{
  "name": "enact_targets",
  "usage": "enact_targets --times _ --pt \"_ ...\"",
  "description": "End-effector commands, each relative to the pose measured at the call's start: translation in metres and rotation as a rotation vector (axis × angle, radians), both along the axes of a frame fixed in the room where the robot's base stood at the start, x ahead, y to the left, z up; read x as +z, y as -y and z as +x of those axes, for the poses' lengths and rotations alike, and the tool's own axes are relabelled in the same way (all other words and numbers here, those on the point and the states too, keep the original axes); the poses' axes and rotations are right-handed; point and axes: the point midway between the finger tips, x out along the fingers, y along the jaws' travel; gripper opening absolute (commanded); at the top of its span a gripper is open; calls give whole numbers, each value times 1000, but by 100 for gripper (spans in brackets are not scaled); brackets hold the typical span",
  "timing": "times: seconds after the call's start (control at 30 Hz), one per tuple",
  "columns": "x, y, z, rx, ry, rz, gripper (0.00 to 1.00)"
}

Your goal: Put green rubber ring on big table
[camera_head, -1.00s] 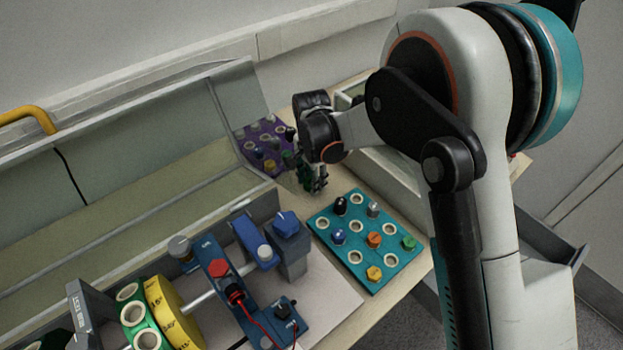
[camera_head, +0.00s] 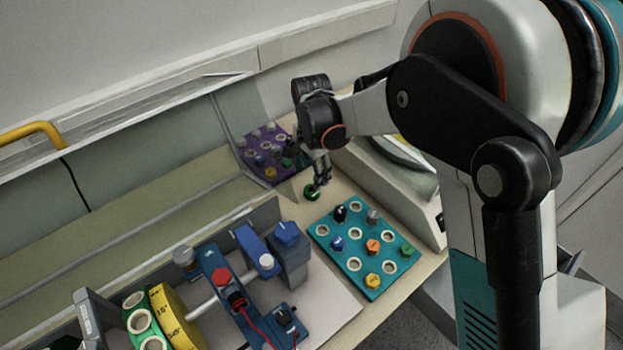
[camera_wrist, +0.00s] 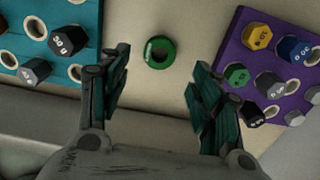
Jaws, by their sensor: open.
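My gripper (camera_head: 322,184) is just above and beside the ring in the head view. In the wrist view my gripper (camera_wrist: 152,92) has its two fingers wide apart with nothing between them, and the ring is clear of both.
A teal block (camera_head: 337,261) with weights and holes stands near the table's front. A purple block (camera_head: 252,165) with weights stands behind, by the clear panel. A blue rig with a yellow disc (camera_head: 176,318) is at the lower left. A white-sided box (camera_head: 385,185) borders the right.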

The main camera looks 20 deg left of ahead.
Motion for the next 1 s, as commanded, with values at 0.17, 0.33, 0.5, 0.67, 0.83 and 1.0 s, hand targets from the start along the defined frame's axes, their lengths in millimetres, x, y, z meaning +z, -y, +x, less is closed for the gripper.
enact_targets --times 0.17,0.33,0.5,0.67,0.83,1.0 --pt "35 0 0 0 0 0 58" --pt "50 0 0 0 0 0 58" --pt "53 0 0 0 0 0 58" --pt "53 0 0 0 0 0 58" --pt "53 0 0 0 0 0 58" --pt "53 0 0 0 0 0 58"
